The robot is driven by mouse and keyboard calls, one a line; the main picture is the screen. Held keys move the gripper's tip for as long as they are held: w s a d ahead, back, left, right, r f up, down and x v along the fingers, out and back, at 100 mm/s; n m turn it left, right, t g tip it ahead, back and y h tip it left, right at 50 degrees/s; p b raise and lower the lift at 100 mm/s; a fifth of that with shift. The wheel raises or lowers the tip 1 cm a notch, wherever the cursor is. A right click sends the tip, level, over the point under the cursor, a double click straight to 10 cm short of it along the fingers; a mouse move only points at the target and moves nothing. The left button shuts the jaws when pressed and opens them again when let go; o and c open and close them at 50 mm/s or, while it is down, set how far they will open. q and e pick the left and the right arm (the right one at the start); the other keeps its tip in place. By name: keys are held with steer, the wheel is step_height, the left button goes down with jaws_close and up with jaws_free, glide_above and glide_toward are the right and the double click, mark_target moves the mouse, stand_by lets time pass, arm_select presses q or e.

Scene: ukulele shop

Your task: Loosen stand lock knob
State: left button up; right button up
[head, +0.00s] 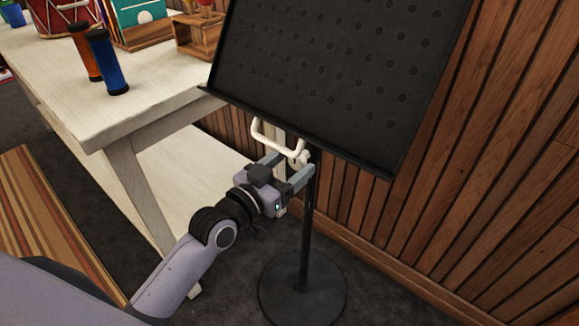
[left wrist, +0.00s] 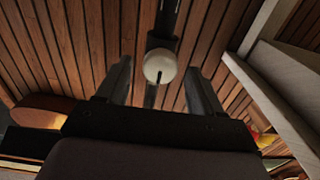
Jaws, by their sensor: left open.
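A black music stand has a tilted, perforated desk (head: 330,75), a thin dark pole (head: 306,225) and a round base (head: 302,290). A pale lock knob (head: 299,158) sits on the pole just below the desk. In the left wrist view the knob (left wrist: 160,66) is round and cream with a dark slot, centred between the fingers. My left gripper (head: 291,166) is open, with its fingertips on either side of the knob. I cannot tell whether either finger touches it. My right gripper is not in view.
A cream bent handle (head: 275,140) is just above the knob. A whitewashed table (head: 140,120) at left holds blue (head: 107,62) and orange (head: 84,52) cylinders, a red drum (head: 62,15) and a wooden box (head: 198,36). A wood-panelled wall (head: 490,170) stands close behind the stand.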

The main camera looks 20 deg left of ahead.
arm_select(q)
steer(key=c, duration=1)
